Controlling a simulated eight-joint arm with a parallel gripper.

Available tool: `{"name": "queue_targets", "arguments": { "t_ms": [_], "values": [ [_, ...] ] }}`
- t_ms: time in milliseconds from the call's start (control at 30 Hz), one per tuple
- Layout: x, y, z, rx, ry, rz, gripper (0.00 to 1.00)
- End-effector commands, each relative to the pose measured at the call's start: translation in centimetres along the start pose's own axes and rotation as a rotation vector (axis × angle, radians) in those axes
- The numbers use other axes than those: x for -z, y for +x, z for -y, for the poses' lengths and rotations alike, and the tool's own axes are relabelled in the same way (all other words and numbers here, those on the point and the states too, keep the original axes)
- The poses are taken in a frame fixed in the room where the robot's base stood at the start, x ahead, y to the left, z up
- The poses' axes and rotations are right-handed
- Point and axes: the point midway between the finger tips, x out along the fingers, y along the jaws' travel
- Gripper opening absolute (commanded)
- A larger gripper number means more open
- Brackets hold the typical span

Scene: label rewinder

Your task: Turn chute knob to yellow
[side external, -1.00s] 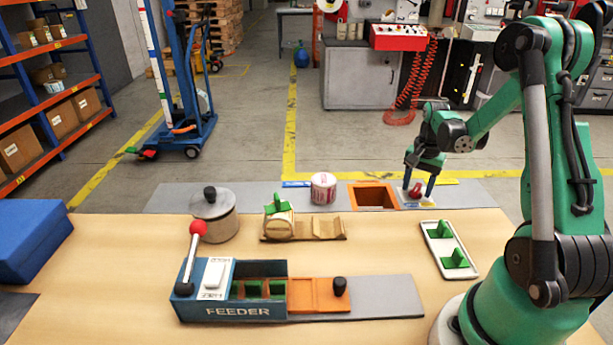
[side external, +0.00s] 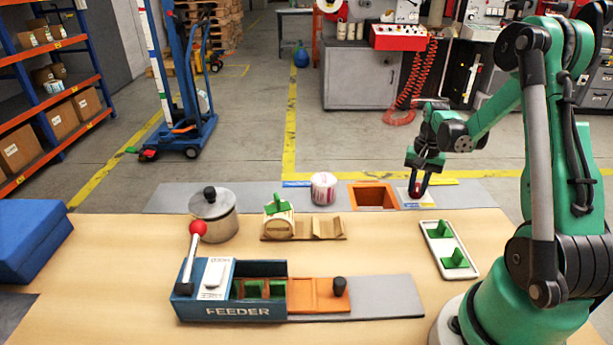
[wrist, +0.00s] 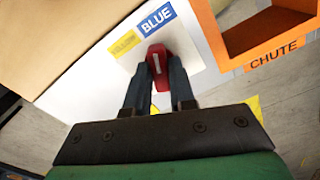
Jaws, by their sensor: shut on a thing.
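The chute knob (wrist: 156,58) is a red bar with a white line, on a white plate (wrist: 85,85). Its far end points up in the wrist view, roughly at the blue BLUE label (wrist: 157,17). The yellow label (wrist: 123,44) lies to the left of that. My gripper (wrist: 158,72) is shut on the knob, one dark finger along each side. In the side external view my gripper (side external: 416,187) reaches down onto the plate right of the orange chute, and the fingers hide most of the knob.
The orange chute opening (side external: 372,196) is just left of the plate, with a striped roll (side external: 323,187) beyond it. A white tray with green blocks (side external: 438,228) lies nearer, on the table. The feeder (side external: 237,305), wooden cradle (side external: 328,232) and lidded pot (side external: 213,226) stand further left.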

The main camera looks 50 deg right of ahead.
Motion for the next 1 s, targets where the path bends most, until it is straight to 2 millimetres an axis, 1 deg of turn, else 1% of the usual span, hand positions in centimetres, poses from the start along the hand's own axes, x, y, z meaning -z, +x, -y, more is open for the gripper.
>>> {"name": "queue_targets", "arguments": {
  "t_ms": [700,1000],
  "values": [
    [0.01,-0.05,0.01,0.000,-0.669,0.000,0.00],
    [0.01,-0.05,0.01,0.000,-0.890,0.000,0.00]
  ]
}}
